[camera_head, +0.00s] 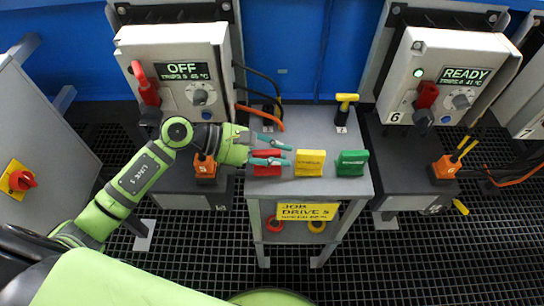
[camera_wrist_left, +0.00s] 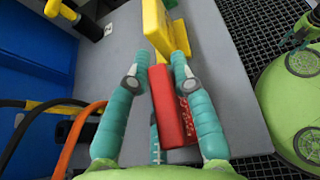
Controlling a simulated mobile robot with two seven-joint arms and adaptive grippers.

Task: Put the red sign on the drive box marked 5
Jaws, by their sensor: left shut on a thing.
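The red sign (camera_head: 264,168) stands on the grey stand, at the left of a row of signs. My left gripper (camera_head: 285,154) is shut on it; in the left wrist view the red sign (camera_wrist_left: 172,108) sits between the teal fingers (camera_wrist_left: 157,75). At the upper right edge of the wrist view, what may be my right gripper (camera_wrist_left: 297,36) shows only partly.
A yellow sign (camera_head: 310,163) and a green sign (camera_head: 351,163) stand beside the red one. The stand (camera_head: 318,140) carries a job card (camera_head: 307,211) naming a drive. Box 6 (camera_head: 445,70) reads READY. Black and orange cables (camera_head: 262,115) hang between box 5 and the stand.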

